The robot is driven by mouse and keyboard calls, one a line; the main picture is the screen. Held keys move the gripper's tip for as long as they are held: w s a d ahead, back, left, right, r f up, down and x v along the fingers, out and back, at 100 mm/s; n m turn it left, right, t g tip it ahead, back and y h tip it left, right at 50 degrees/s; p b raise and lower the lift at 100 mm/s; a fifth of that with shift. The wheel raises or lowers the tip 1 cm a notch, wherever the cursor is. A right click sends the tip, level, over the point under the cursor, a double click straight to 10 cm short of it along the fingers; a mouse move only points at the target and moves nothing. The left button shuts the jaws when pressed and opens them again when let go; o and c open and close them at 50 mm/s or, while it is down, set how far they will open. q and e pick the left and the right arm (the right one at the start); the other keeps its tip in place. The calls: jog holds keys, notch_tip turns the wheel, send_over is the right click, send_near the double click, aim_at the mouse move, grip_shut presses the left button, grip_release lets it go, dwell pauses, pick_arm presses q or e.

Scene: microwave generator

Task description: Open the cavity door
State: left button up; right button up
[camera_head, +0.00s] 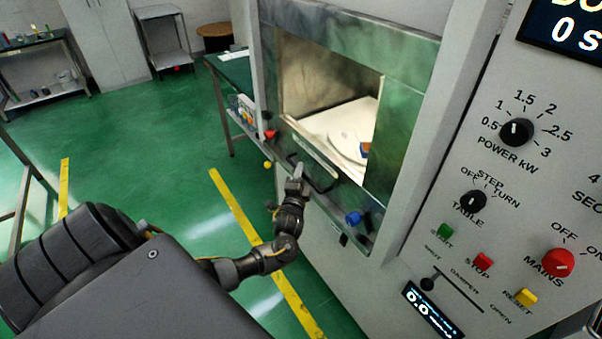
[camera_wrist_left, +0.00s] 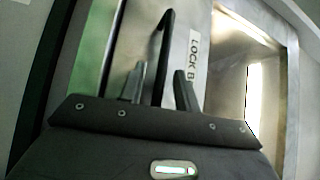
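The microwave cavity (camera_head: 345,125) is lit and its pale inside shows through a rectangular opening in a shiny metal front. A dark bar handle (camera_head: 322,184) sits on the panel below the opening; I cannot tell how far the door stands from the frame. In the left wrist view the handle (camera_wrist_left: 166,45) passes between the two fingers of my left gripper (camera_wrist_left: 160,88), beside a label reading "LOCK B". The fingers stand apart, with gaps showing around the bar. In the head view my left gripper (camera_head: 297,172) is at the handle's left end. My right gripper is not in view.
The control panel with a power knob (camera_head: 516,132), a red mains knob (camera_head: 558,262) and several buttons is on the right. A blue knob (camera_head: 353,218) sticks out below the cavity. A green-topped table (camera_head: 232,68) stands behind. The green floor at left is mostly clear.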

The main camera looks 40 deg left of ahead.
pick_arm(q)
jog(key=shift+w+a, duration=0.15)
jog(key=shift+w, duration=0.05)
grip_shut()
jog(key=shift+r, duration=0.1)
